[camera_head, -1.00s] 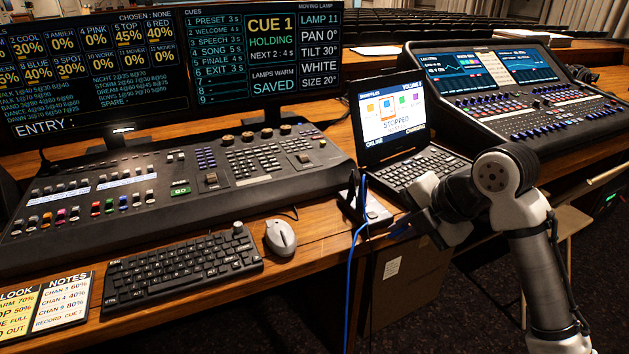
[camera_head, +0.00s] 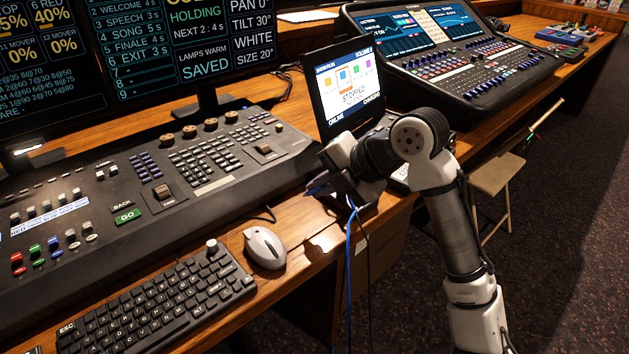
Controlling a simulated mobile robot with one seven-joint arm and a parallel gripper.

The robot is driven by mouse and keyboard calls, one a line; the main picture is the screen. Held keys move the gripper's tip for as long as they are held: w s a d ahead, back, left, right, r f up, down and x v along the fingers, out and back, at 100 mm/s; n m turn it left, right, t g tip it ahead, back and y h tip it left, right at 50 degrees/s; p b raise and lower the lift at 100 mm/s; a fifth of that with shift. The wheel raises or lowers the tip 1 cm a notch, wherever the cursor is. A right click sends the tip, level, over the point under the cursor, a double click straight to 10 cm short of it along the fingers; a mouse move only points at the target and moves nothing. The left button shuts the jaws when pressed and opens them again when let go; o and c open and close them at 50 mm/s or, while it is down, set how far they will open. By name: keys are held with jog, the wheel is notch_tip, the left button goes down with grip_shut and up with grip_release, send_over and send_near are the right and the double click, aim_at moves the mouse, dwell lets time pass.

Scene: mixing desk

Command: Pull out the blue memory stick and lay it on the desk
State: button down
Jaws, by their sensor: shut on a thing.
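My gripper (camera_head: 320,185) is at the front left of the laptop (camera_head: 348,88), low over the wooden desk (camera_head: 312,240). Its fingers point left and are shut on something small. A bluish-violet patch shows at the fingertips; I take it for the blue memory stick, but it is too small and covered to make out clearly.
A blue cable (camera_head: 349,250) and a dark cable hang over the desk's front edge below my gripper. A mouse (camera_head: 265,247) and keyboard (camera_head: 160,305) lie to the left. A lighting console (camera_head: 130,190) stands behind them. Bare desk shows between mouse and gripper.

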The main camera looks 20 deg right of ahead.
jog(key=shift+f+b, duration=1.95)
jog(key=shift+f, duration=1.4)
jog(key=c, duration=1.5)
grip_release()
jog(key=v, duration=1.4)
jog(key=shift+s, duration=0.1)
